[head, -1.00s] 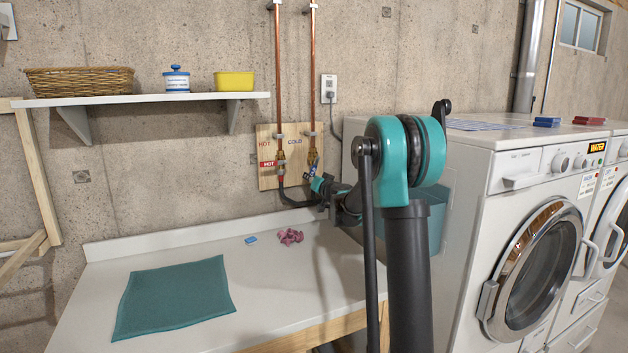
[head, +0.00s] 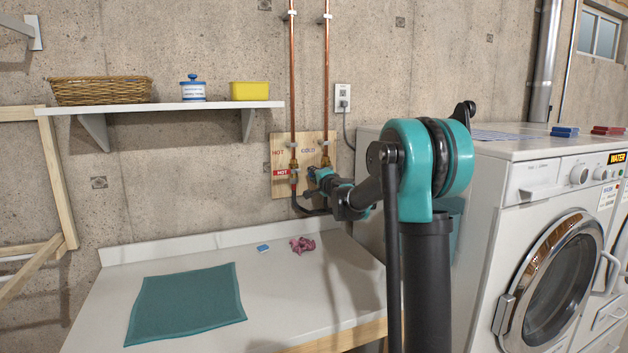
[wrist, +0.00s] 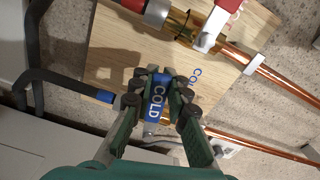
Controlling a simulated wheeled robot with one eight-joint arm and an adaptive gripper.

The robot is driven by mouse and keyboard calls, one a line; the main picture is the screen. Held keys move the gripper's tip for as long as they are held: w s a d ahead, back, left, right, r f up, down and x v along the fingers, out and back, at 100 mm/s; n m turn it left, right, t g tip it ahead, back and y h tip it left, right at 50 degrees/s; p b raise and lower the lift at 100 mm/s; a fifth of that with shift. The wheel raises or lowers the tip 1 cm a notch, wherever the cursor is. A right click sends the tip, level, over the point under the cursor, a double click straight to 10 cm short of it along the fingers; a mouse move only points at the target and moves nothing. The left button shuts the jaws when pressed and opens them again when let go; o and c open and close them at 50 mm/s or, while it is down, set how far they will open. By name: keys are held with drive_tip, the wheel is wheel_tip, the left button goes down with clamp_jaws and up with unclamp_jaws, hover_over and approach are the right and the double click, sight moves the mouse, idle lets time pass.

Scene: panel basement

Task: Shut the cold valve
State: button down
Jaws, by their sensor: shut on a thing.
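The cold valve's blue handle (wrist: 158,97), lettered COLD, is between the fingers of my gripper (wrist: 160,85) in the wrist view. The fingers are shut on it from both sides. The handle looks roughly crosswise to its copper pipe (wrist: 270,148), though the fingers hide part of the valve. In the head view my gripper (head: 312,180) is at the wooden board (head: 282,150), below the word COLD, and covers the blue handle there. The hot valve's red handle (head: 282,172) lies level, crosswise to its pipe, to the left of my gripper.
The counter (head: 205,253) below bears a teal cloth (head: 186,303), a small blue item (head: 263,248) and a pink crumpled item (head: 302,245). A shelf (head: 150,108) hangs at left. A white washer (head: 500,180) stands at right. Dark hoses (wrist: 50,85) run beside the board.

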drive_tip(key=shift+r+m, duration=0.85)
drive_tip(key=shift+m, duration=0.35)
drive_tip(key=c, duration=1.4)
unclamp_jaws()
drive_tip(key=shift+c, duration=0.2)
drive_tip(key=shift+s, duration=0.1)
drive_tip(key=v, duration=1.2)
drive_tip(key=shift+r, duration=0.1)
